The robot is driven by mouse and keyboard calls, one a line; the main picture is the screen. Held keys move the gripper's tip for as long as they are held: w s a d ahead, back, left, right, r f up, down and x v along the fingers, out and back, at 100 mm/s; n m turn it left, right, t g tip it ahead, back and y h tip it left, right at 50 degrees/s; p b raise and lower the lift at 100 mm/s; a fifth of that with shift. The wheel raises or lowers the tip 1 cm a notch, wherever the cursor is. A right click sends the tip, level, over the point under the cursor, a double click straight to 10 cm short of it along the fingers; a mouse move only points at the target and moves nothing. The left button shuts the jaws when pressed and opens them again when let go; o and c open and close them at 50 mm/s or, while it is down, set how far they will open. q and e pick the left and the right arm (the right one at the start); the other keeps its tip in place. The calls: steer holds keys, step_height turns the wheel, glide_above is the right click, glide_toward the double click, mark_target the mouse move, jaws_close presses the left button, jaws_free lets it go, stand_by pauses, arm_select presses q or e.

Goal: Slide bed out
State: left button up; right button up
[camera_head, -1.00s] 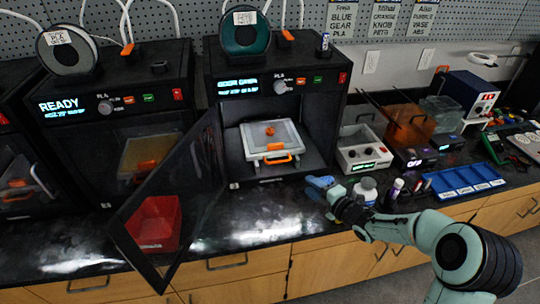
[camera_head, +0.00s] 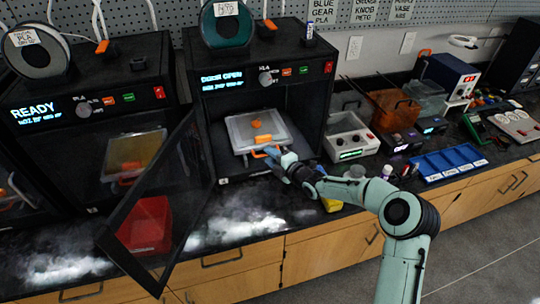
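The print bed (camera_head: 240,130) is a light grey plate inside the middle printer (camera_head: 200,112), whose door (camera_head: 150,205) stands open to the left. An orange printed part (camera_head: 257,125) sits on the bed, and an orange handle (camera_head: 266,153) is at its front edge. My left gripper is not in view.
A second printer (camera_head: 90,100) reading READY stands at the left, its door closed. A red bin (camera_head: 146,226) sits behind the open door. A white control box (camera_head: 349,136), a blue tray (camera_head: 447,163) and small bottles stand to the right. The counter before the middle printer is clear.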

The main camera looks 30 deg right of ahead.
steer(key=shift+w+a+f, duration=0.1)
steer(key=shift+w, duration=0.35)
steer(key=shift+c, duration=0.3)
jaws_close()
stand_by(0.9)
